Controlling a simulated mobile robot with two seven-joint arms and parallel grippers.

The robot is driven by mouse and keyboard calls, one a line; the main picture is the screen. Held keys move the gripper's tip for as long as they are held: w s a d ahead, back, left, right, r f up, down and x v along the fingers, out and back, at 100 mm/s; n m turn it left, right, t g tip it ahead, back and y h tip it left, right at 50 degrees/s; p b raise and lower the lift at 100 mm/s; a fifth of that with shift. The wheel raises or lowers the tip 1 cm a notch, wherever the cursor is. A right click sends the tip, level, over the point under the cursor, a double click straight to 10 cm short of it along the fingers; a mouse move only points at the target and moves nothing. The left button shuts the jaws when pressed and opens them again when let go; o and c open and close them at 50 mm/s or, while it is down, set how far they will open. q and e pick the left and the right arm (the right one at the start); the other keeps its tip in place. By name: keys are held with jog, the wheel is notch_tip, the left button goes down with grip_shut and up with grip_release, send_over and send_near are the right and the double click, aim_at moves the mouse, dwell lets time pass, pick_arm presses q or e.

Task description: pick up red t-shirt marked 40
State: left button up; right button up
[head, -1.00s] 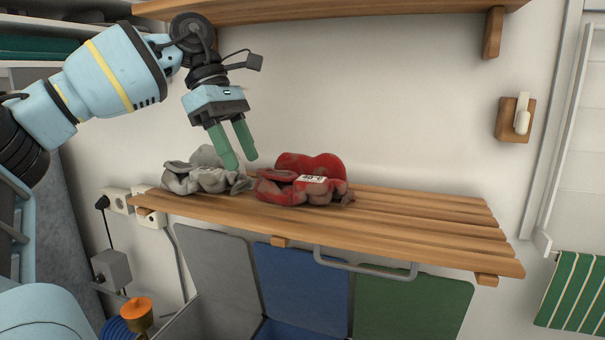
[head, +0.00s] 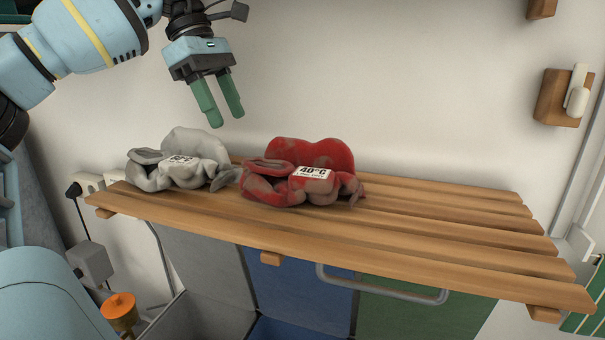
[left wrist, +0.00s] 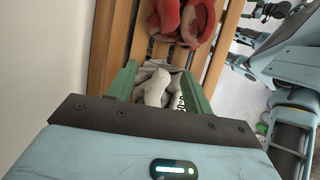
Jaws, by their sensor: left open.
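The red t-shirt (head: 297,172) lies crumpled on the slatted wooden shelf, with a white label reading 40°C on its front. It also shows in the left wrist view (left wrist: 181,20) at the top. A crumpled grey garment (head: 181,160) with a white label lies just left of it; in the left wrist view this grey garment (left wrist: 158,88) shows between the fingers. My left gripper (head: 224,120) is open and empty, with green fingers pointing down. It hangs above the shelf, over the grey garment's right side and up-left of the red t-shirt. My right gripper is not in view.
The slatted wooden shelf (head: 430,238) is bare to the right of the red t-shirt. Grey, blue and green bins stand below.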

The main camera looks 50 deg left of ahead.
aim_at(303, 136)
pick_arm(q)
jog(key=shift+w+d, duration=0.7)
jog(key=shift+d, duration=0.45)
jog(key=shift+w+d, duration=0.65)
jog(key=shift+d, duration=0.45)
jog(key=shift+w+d, duration=0.7)
jog(key=shift+d, duration=0.45)
jog(key=w+d, duration=0.1)
jog(key=d, duration=0.1)
jog(key=w+d, duration=0.1)
jog(key=shift+d+p, duration=0.3)
jog(key=shift+d, duration=0.05)
jog(key=shift+x, duration=1.2)
jog(key=shift+a+f, duration=0.1)
jog(key=shift+f, duration=0.2)
jog(key=shift+f, duration=0.25)
grip_shut()
